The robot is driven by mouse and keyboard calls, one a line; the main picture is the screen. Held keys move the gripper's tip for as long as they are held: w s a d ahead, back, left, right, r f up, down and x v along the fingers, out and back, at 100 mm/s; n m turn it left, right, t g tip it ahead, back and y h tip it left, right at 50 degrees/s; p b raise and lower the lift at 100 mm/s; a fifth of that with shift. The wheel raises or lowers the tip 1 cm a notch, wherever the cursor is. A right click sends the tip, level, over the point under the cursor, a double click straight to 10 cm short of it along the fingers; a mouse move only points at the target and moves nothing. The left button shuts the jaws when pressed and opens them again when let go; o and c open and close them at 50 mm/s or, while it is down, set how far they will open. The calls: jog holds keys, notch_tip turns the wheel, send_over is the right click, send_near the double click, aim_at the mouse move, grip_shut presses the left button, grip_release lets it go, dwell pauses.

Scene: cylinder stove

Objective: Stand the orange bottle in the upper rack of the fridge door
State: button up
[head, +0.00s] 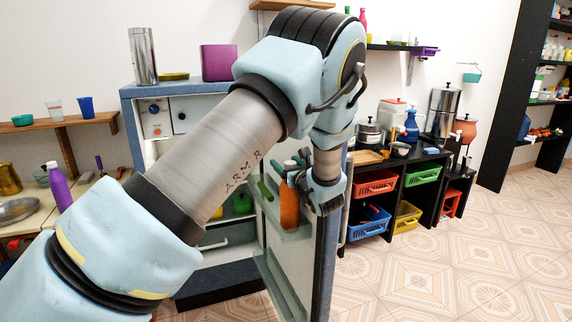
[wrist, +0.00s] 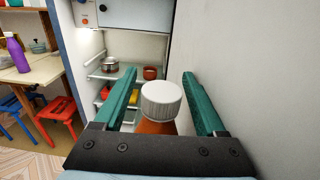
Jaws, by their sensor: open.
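The orange bottle (head: 289,207) stands upright in the upper rack (head: 296,236) of the open fridge door, as far as the head view shows. Its white cap (wrist: 161,98) and a bit of its orange body show in the wrist view. My gripper (head: 290,166) is open, with its green fingers at the height of the bottle's top. In the wrist view the fingers (wrist: 160,75) lie on either side of the cap, with a gap showing on both sides.
The fridge door (head: 324,245) stands open, its inner face close beside my gripper. Fridge shelves (wrist: 112,72) hold a pot and a red container. A table with a purple bottle (head: 58,187) is at the left. A black shelf with coloured baskets (head: 374,184) is behind the door.

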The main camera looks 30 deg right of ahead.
jog(key=shift+s, duration=0.3)
jog(key=s+a+b, duration=0.1)
jog(key=s+b, duration=0.3)
jog(key=s, duration=0.7)
jog(key=w+a+f+n+g+y, duration=0.2)
jog(key=w+a+n+g+y, duration=0.25)
jog(key=a, duration=0.85)
jog(key=w+a+f+n+g+y, duration=0.15)
jog(key=a+n+g+y, duration=0.45)
jog(key=a, duration=0.6)
jog(key=s+a+f+n+g+h, duration=0.1)
jog(key=s+a+n+g+h, duration=0.2)
jog(key=s+a+n, duration=0.3)
jog(key=s+a+f+n+g+h, duration=0.1)
jog(key=s+a+n+g+h, duration=0.2)
jog(key=a+n, duration=0.9)
jog(key=s+n+h, duration=0.3)
jog(key=n, duration=0.4)
jog(key=shift+s+a, duration=0.25)
jog(key=shift+a, duration=0.1)
jog(key=shift+f, duration=0.1)
